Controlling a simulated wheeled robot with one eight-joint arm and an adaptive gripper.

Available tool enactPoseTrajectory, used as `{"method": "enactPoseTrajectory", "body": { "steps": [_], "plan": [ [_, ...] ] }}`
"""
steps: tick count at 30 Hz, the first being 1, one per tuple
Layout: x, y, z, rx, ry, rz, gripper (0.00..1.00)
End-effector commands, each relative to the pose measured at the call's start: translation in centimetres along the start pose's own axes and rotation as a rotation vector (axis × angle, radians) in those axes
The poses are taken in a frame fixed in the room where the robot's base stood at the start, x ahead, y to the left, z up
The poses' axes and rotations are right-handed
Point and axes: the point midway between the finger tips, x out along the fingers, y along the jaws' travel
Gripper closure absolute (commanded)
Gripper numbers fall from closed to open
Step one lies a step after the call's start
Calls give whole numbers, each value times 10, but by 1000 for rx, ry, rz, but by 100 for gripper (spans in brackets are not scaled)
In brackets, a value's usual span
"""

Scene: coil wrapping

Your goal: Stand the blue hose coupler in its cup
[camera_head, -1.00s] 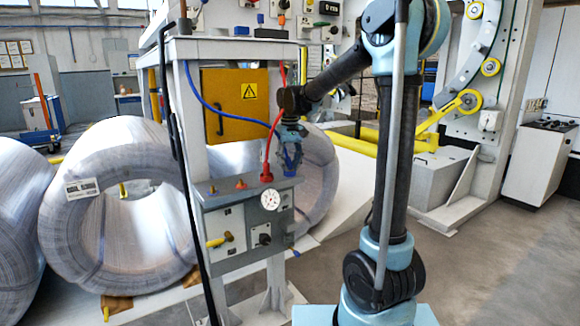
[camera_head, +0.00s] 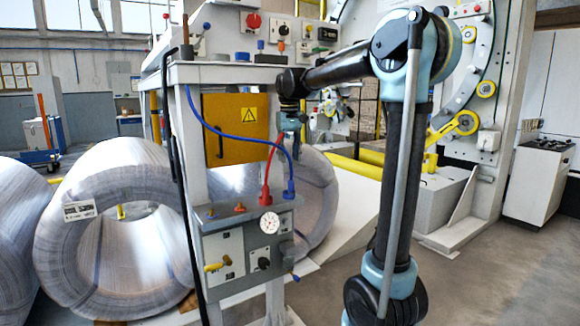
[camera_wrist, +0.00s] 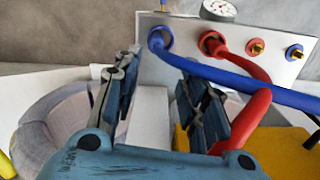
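The blue hose coupler (camera_head: 290,188) stands upright at the right end of the grey control box's top in the head view. In the wrist view its blue end (camera_wrist: 157,41) sits inside a dark blue-rimmed cup (camera_wrist: 168,31), with the blue hose (camera_wrist: 235,80) running off to the right. My gripper (camera_head: 292,138) is above the coupler and apart from it. In the wrist view its two fingers (camera_wrist: 160,75) are spread with nothing between them. How deep the coupler sits is hidden.
The red hose coupler (camera_head: 265,193) stands beside the blue one, its hose crossing near my right finger in the wrist view. A gauge (camera_head: 269,222) and brass fittings (camera_wrist: 257,47) are on the box (camera_head: 222,225). Wire coils (camera_head: 62,245) stand at left.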

Motion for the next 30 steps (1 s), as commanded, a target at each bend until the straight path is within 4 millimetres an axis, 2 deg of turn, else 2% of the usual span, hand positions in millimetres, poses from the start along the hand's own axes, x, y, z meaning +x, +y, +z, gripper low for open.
{"method": "enactPoseTrajectory", "body": {
  "steps": [7, 11, 20, 30],
  "plan": [
    [-4, 2, 5, 4, 2, 0, 61],
    [1, 13, 28, 27, 11, 1, 61],
    [36, 46, 123, 122, 56, 6, 61],
    [101, 64, 231, 231, 107, 16, 61]
  ]
}}
